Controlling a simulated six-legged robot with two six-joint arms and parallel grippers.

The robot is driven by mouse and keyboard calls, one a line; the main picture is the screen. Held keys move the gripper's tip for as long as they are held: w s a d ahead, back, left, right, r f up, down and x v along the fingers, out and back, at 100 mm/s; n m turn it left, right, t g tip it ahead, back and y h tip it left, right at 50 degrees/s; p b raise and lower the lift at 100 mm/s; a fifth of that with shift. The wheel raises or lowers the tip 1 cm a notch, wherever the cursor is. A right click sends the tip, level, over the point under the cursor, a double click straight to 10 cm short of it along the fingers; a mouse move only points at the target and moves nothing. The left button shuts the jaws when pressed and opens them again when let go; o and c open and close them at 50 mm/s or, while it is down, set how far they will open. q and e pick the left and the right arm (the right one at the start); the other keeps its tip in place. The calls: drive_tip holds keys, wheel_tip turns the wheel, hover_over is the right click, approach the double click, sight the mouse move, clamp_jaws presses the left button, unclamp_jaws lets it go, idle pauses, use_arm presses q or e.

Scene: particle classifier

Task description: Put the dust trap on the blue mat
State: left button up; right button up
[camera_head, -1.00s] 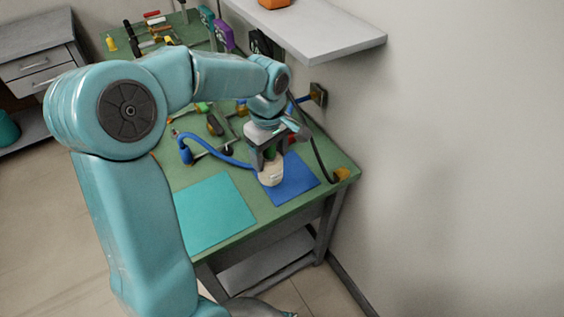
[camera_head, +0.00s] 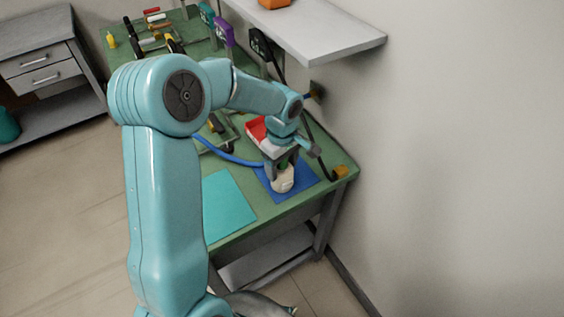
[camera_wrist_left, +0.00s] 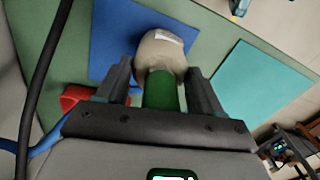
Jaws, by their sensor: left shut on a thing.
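The dust trap (camera_head: 283,181) is a small cream-coloured vessel with a green neck. My left gripper (camera_head: 281,165) is shut on it from above. In the left wrist view the dust trap (camera_wrist_left: 160,55) shows between the two dark fingers of my left gripper (camera_wrist_left: 160,88), which close on its green part. The blue mat (camera_head: 305,180) lies on the green table near its right end. The dust trap shows over the mat's left-middle part; I cannot tell whether it touches. The blue mat also shows in the wrist view (camera_wrist_left: 112,38). My right gripper is out of view.
A teal mat (camera_head: 228,207) lies left of the blue mat on the green table (camera_head: 262,213). A red item (camera_head: 257,128) and a blue hose (camera_head: 225,153) are behind the gripper. A grey shelf (camera_head: 320,40) overhangs the back. A black cable hangs near the wall.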

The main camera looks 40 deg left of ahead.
use_arm(q)
drive_tip(key=shift+f+b, duration=0.2)
drive_tip(key=shift+b, duration=0.1)
drive_tip(key=o, duration=1.6)
drive_tip(key=shift+s+r, duration=0.1)
wheel_tip(320, 180, up, 12)
drive_tip(key=shift+r+p, duration=0.2)
drive_tip(key=shift+p, duration=0.15)
drive_tip(key=shift+s+f, duration=0.1)
